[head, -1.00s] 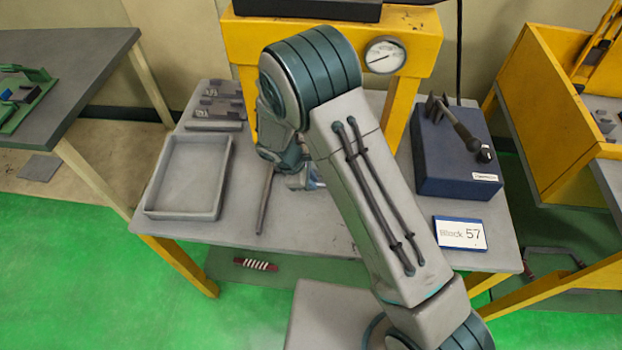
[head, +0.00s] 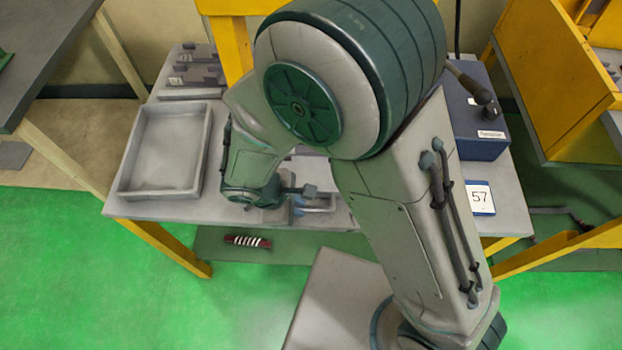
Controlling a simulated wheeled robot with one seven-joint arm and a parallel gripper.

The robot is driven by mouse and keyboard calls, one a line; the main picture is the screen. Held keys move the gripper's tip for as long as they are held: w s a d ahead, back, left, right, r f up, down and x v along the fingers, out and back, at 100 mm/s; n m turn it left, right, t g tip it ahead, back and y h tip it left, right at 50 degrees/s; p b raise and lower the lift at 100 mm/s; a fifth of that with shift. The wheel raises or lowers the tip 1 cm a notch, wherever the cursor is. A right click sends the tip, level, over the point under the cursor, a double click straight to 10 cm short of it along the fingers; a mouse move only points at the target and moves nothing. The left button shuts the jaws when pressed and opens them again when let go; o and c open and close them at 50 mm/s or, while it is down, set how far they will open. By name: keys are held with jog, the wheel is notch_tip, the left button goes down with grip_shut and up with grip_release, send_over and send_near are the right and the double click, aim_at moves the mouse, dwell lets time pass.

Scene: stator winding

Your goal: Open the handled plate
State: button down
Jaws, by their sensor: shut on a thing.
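My gripper (head: 296,197) is low over the front of the grey table, at the end of my bent arm. It is shut on a small grey part with a bar-like handle, which I take to be the handled plate (head: 322,203). My wrist and forearm hide most of the plate and the jaws' contact with it. I cannot tell how far the plate is opened.
An empty grey tray (head: 127,172) lies left of my wrist. Grey blocks (head: 195,70) sit behind it. A dark blue box (head: 480,130) with a lever and a "57" card (head: 480,198) are on the right. A red-and-white striped piece (head: 247,241) lies below the table's front edge.

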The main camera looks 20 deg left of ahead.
jog(key=shift+s+d+b, duration=0.2)
jog(key=shift+s+d, duration=0.05)
jog(key=shift+s, duration=0.55)
jog(key=shift+s+d+b, duration=0.25)
jog(key=shift+s, duration=0.6)
jog(key=shift+s+d+b, duration=0.2)
jog(key=shift+s+d, duration=0.05)
jog(key=shift+s, duration=0.55)
jog(key=c, duration=1.5)
grip_release()
jog(key=shift+o, duration=0.2)
jog(key=shift+r, duration=0.1)
jog(key=v, duration=1.3)
jog(key=shift+r, duration=0.35)
jog(key=shift+s, duration=0.1)
